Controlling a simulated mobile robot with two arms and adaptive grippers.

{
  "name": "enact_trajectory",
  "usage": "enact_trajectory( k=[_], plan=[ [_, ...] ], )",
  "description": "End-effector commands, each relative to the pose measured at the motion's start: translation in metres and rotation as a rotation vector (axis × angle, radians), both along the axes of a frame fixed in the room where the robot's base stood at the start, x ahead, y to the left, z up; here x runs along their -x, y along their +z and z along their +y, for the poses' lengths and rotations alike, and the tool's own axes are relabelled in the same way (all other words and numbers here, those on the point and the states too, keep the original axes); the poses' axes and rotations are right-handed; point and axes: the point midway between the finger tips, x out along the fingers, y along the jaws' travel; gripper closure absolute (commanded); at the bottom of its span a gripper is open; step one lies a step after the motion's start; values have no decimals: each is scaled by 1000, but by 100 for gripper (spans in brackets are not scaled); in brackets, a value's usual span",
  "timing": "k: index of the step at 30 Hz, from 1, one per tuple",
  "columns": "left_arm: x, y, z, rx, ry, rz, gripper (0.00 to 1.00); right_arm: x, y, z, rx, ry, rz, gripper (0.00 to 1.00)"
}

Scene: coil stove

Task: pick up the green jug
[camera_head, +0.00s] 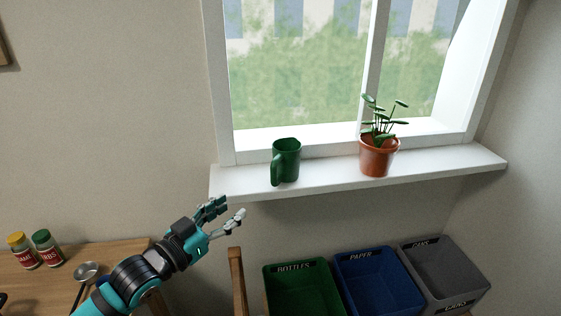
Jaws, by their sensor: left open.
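The green jug (287,160) stands upright on the white windowsill, left of the middle, with its handle toward the front left. My left gripper (228,212) is open and empty. In the head view it shows below and to the left of the jug, near the sill's left end, apart from the jug. My right gripper is not in view.
A potted plant (379,155) stands on the windowsill (330,176) right of the jug. Below are a green bottles bin (300,291), a blue paper bin (372,280) and a grey cans bin (445,272). A wooden counter (60,277) at lower left holds two jars (45,247) and a ladle (86,272).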

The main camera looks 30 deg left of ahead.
Motion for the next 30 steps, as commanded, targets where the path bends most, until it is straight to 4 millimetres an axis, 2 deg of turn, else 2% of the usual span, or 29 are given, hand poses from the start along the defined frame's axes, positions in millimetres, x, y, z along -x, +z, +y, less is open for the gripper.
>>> enact_trajectory(
  k=[4,9,11,18,23,26,30],
  plan=[
    [-22,4,-3,1,0,-5,56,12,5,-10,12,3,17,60],
    [-54,4,-8,1,1,-5,56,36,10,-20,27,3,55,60],
    [-66,4,-10,2,2,-4,56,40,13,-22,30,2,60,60],
    [-106,2,-17,0,2,-1,56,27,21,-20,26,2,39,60],
    [-116,0,-19,0,1,1,56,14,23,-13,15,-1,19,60],
    [-125,2,-19,0,2,-1,56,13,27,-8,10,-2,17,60],
    [-147,3,-20,-1,2,-1,56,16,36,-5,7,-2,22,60]
  ],
)
